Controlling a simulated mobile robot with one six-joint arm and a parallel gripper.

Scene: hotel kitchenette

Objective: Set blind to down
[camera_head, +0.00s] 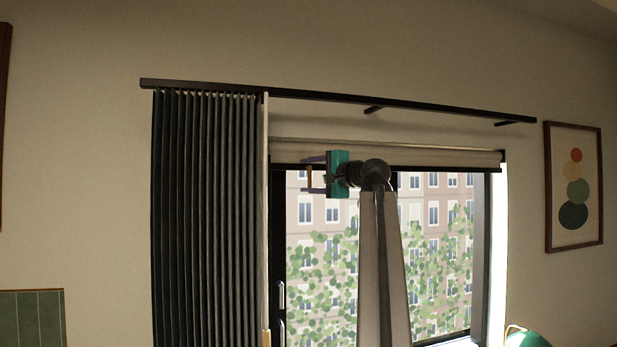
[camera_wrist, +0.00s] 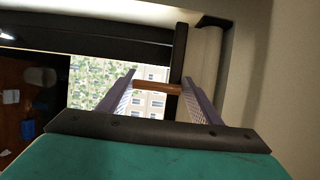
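The pale roller blind (camera_head: 400,155) is rolled up at the top of the window, with its dark bottom bar (camera_head: 440,169) just below the roll. The bar also shows upright in the wrist view (camera_wrist: 179,52). A small brown pull handle (camera_head: 309,178) hangs at the bar's left part. My gripper (camera_head: 314,175) is at this handle, its fingers wide apart, one above and one below. In the wrist view the handle (camera_wrist: 157,88) spans the gap between the fingertips of my gripper (camera_wrist: 157,82). I cannot tell whether the fingertips press on its ends.
A dark pleated curtain (camera_head: 205,215) hangs left of the window from a black rail (camera_head: 330,97). The dark window frame (camera_head: 278,235) stands behind my gripper. A framed picture (camera_head: 573,187) hangs at right. The glass below the blind is uncovered.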

